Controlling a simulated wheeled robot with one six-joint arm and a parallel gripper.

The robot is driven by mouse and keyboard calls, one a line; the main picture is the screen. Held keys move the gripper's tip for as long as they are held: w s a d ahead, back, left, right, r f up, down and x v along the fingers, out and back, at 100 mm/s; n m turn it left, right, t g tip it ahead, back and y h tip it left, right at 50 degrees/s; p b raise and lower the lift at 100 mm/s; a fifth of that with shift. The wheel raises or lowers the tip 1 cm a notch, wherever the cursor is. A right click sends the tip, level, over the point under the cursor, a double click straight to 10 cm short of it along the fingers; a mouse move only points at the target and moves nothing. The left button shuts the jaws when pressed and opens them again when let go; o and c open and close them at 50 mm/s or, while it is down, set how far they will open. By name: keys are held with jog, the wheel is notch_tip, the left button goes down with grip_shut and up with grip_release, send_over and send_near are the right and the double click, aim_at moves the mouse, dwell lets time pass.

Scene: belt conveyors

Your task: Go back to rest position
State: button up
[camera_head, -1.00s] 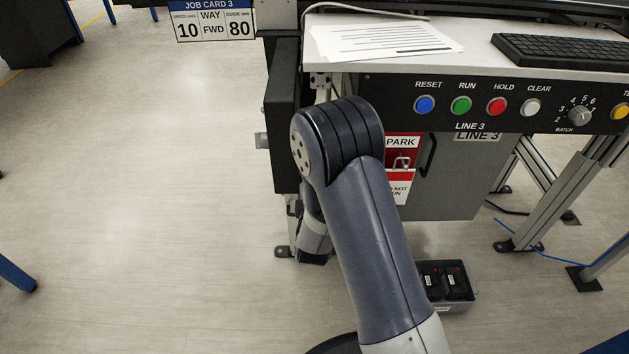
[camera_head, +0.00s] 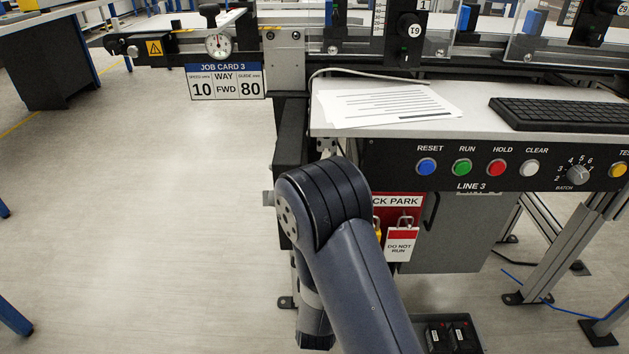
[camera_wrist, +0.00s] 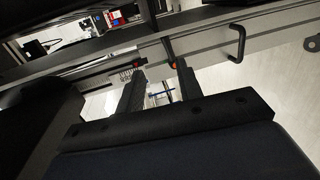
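My arm (camera_head: 365,275) rises from the bottom of the head view, bends at a dark joint, and a lower part hangs behind it on the left. My gripper cannot be made out clearly in the head view. A grey panel with a dark handle (camera_wrist: 238,40) lies beyond the fingers.
The control console (camera_head: 395,160) with coloured buttons stands right behind my arm, with a paper sheet (camera_head: 385,103) and keyboard (camera_head: 560,115) on top. A red lock park board (camera_head: 398,200) hangs below. A battery tray (camera_head: 475,335) is on the floor. Open floor lies left.

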jog(key=w+f+b, duration=0.2)
jog(key=w+b, duration=0.1)
jog(key=w, duration=0.6)
jog(key=shift+w+d, duration=0.3)
jog(key=shift+w, duration=0.05)
jog(key=s+r+p, duration=0.2)
jog(key=s+p, duration=0.1)
jog(key=s, duration=0.7)
jog(key=w+f+m+y+b, duration=0.1)
jog(key=w+f+m+b, duration=0.2)
jog(key=w, duration=0.7)
jog(key=shift+f+b, duration=0.3)
jog(key=shift+b, duration=0.75)
